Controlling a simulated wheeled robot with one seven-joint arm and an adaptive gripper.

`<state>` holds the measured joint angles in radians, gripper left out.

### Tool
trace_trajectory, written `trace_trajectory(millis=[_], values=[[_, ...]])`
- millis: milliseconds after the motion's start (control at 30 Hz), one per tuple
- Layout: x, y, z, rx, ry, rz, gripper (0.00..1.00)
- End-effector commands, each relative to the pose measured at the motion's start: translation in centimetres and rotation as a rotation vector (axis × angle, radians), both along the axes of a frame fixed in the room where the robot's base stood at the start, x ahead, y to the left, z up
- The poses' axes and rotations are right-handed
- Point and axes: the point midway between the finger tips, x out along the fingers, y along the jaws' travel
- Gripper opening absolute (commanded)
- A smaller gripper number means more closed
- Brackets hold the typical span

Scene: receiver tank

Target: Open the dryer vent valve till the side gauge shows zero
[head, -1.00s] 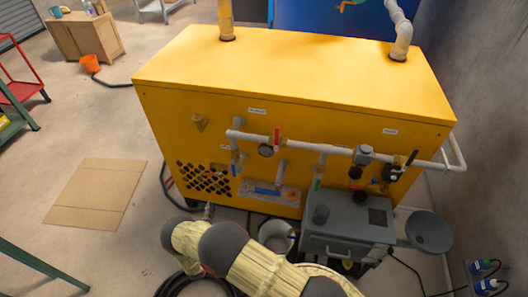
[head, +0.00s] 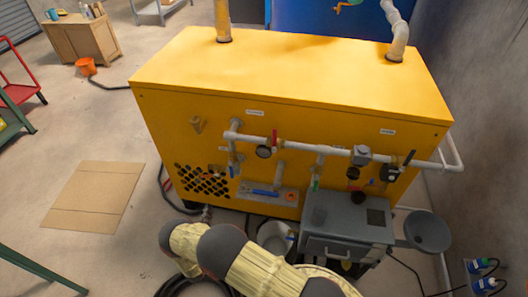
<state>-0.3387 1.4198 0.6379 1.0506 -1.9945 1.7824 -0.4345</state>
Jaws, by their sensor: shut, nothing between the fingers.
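A yellow cabinet (head: 290,80) stands in front of me with grey pipework (head: 300,145) across its face. A small round gauge (head: 264,152) hangs under the pipe at the middle left; its reading is too small to tell. A red handle (head: 274,137) stands upright beside it. A blue handle (head: 264,192) lies level lower down, and a green handle (head: 315,184) hangs to its right. A black handle (head: 409,157) tilts at the right end. The labels are too small to read, so I cannot tell which valve is the dryer vent. My gripper is out of view.
A grey box unit (head: 345,222) with a round dark pan (head: 428,231) stands before the cabinet's right side. A pale bucket (head: 274,237) is beside it. Cardboard (head: 92,196) lies on the floor at left. A concrete wall (head: 490,130) closes the right side.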

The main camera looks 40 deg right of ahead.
Motion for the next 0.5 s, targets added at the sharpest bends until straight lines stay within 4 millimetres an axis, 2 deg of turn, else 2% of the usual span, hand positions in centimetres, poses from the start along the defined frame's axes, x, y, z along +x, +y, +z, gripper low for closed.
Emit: trace_trajectory(millis=[233, 500], values=[[0.0, 0.0, 0.0, 0.0, 0.0, 0.0, 0.0], [-0.56, -0.56, -0.55, 0.022, 0.009, -0.019, 0.14]])
